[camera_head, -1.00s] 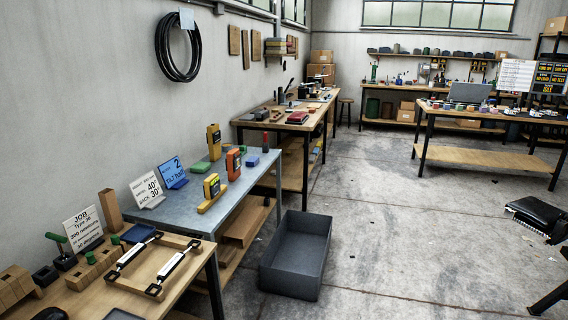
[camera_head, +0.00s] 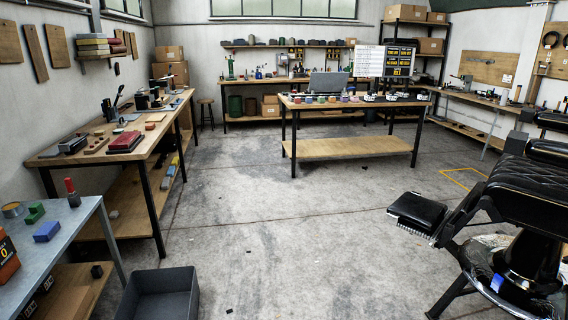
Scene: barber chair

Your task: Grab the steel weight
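I cannot make out the steel weight for certain among the many small objects. A row of small coloured and metallic pieces (camera_head: 322,99) lies along the front of the middle table (camera_head: 352,147), too small to tell apart. A small dark block (camera_head: 97,271) sits on the lower shelf of the grey metal table (camera_head: 60,245) at the lower left. A blue block (camera_head: 47,231) and a green piece (camera_head: 34,213) stand on that table's top. Neither of my grippers is in view.
A black barber chair (camera_head: 520,190) fills the right side, its footrest (camera_head: 418,213) reaching toward the middle. A grey open bin (camera_head: 160,292) stands on the floor at lower left. A wooden workbench (camera_head: 125,140) runs along the left.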

